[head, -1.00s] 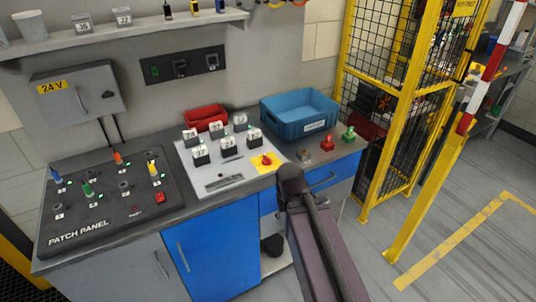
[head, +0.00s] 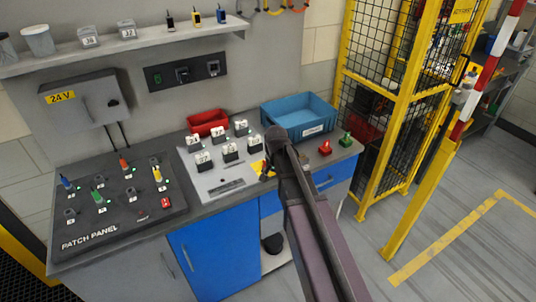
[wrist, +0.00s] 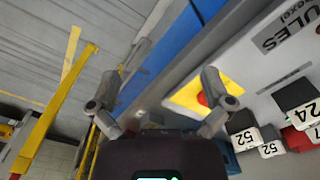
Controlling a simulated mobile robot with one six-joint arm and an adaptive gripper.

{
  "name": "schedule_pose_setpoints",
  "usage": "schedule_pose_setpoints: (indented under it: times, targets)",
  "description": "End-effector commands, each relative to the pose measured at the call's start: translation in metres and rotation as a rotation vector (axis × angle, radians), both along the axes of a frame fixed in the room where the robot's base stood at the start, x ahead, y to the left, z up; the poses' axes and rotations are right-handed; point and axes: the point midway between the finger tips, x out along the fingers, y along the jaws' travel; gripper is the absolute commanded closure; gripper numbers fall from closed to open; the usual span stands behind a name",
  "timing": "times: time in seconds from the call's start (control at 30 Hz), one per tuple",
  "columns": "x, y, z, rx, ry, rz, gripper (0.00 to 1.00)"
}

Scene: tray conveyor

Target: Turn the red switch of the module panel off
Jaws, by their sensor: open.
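The module panel (head: 240,172) is a white plate on the bench in the head view, with several black numbered modules. Its yellow switch plate (head: 257,167) shows only in part at the right end, and the red switch is hidden there behind my arm. In the wrist view the yellow plate (wrist: 184,96) is near the picture's middle. The red switch (wrist: 202,99) shows partly, right beside my right-hand finger. My gripper (wrist: 175,62) is open and empty, its fingers spread. In the head view its dark fingers (head: 267,173) are over the panel's right end. Whether the switch is touched cannot be told.
A black patch panel (head: 120,215) with coloured plugs lies at left. A red bin (head: 207,122) and a blue crate (head: 290,115) stand behind. A red button (head: 325,148) and a green one (head: 347,139) are to the right. A yellow fence (head: 400,110) bounds the right side.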

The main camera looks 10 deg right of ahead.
Motion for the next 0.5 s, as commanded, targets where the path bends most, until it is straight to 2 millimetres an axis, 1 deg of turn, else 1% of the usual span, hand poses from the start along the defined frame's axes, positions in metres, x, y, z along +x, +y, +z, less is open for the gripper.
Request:
schedule_pose_setpoints:
  times: [0.03, 0.2, 0.3, 0.4, 0.5]
  targets:
    - [0.028, 0.0, 0.021, 0.0, 0.0, -0.069, 0.0]
    - [0.086, 0.0, 0.051, 0.0, 0.0, -0.323, 0.0]
    - [0.114, 0.0, 0.065, 0.0, 0.0, -0.451, 0.0]
    - [0.135, 0.0, 0.076, 0.0, 0.0, -0.552, 0.0]
    - [0.148, 0.0, 0.081, 0.0, 0.0, -0.623, 0.0]
